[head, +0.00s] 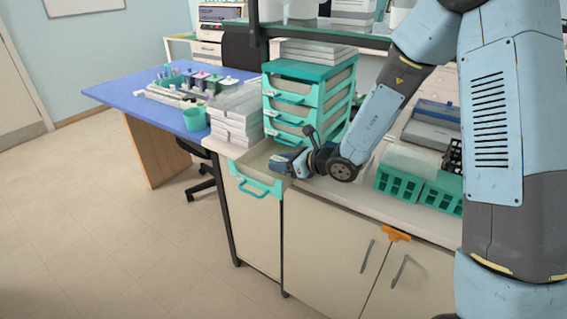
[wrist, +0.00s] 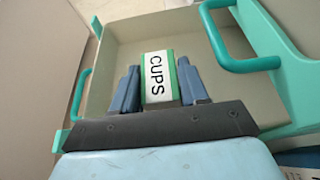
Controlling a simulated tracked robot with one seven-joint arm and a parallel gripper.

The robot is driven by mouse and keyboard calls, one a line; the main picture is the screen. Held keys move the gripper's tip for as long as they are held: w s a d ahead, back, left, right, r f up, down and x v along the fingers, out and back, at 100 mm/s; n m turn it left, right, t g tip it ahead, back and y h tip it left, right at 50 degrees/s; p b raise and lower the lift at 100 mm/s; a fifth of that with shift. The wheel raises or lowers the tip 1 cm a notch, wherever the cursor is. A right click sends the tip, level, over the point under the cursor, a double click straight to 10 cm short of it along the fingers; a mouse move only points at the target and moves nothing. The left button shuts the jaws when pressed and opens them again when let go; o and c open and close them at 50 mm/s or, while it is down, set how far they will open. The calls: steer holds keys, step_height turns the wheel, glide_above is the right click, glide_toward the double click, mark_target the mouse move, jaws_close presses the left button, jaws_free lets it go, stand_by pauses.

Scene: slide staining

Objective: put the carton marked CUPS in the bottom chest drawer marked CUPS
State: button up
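The bottom chest drawer (head: 240,172) is pulled out from the teal-and-grey drawer chest (head: 312,75). Its inside and rim (wrist: 120,40) fill much of the wrist view. The carton marked CUPS (wrist: 158,80) is white with a green side and sits between my gripper's fingers (wrist: 160,88), over or inside the open drawer. The fingers lie against both its sides. In the head view my gripper (head: 280,162) reaches down at the open drawer, and the carton cannot be made out. The drawer's own label is not readable. Whether the carton touches the drawer floor cannot be told.
A stack of white boxes (head: 232,115) stands left of the chest, close to the open drawer. The teal handle of a drawer above (wrist: 240,60) juts near my gripper. Green baskets (head: 400,180) stand to the right. The floor in front is clear.

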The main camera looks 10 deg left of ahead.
steer(key=shift+s+d+r, duration=0.1)
steer(key=shift+d, duration=0.2)
steer(key=v, duration=1.1)
steer(key=shift+d+r, duration=0.2)
steer(key=shift+r, duration=0.3)
steer(key=s+d+r+n+g+h, duration=0.35)
steer(key=s+d+r+n, duration=0.25)
steer(key=s+r+n, duration=0.6)
steer(key=s+d+r+n+t+h, duration=0.2)
steer(key=s+d+r+n+h, duration=0.1)
steer(key=d, duration=0.7)
steer(key=s+d+r+n+t+h, duration=0.1)
steer(key=s+d+r+n+h, duration=0.2)
steer(key=d, duration=0.7)
steer(key=s+n+h, duration=0.2)
steer(key=n+h, duration=0.1)
steer(key=n, duration=0.1)
steer(key=shift+d+r+t, duration=0.25)
steer(key=shift+d+t, duration=0.1)
steer(key=shift+s, duration=0.1)
